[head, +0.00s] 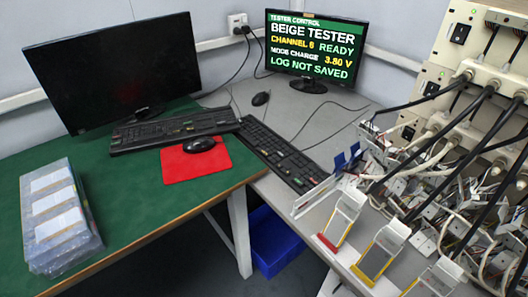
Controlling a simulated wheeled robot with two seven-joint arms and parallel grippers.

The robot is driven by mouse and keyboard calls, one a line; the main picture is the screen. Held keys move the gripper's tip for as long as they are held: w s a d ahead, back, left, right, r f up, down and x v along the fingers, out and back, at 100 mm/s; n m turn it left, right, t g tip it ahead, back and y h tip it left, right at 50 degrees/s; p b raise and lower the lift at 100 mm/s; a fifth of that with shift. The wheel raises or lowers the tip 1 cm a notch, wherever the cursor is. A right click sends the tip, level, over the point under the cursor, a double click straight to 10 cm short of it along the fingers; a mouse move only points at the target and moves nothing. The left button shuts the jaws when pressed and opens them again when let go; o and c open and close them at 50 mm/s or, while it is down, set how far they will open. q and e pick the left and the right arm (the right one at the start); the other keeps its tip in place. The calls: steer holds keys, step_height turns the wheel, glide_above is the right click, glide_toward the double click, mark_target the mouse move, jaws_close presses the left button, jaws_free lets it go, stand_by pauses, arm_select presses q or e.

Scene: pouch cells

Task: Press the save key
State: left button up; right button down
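The lit monitor (316,47) at the back reads "TESTER CONTROL", "BEIGE TESTER", "CHANNEL 6 READY", "MODE CHARGE 3.80 V" and "LOG NOT SAVED". A black keyboard (280,155) lies slantwise on the grey table below it, with a few coloured keys. Key labels are too small to read, so I cannot tell which key is save. Neither of my grippers shows in the head view.
A black mouse (200,144) rests on a red mat (195,160); another mouse (261,98) lies on the grey table (330,125). Clear boxes (62,215) stand on the green table (130,195). The beige tester (455,40), thick cables and several pouch-like holders crowd the right.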

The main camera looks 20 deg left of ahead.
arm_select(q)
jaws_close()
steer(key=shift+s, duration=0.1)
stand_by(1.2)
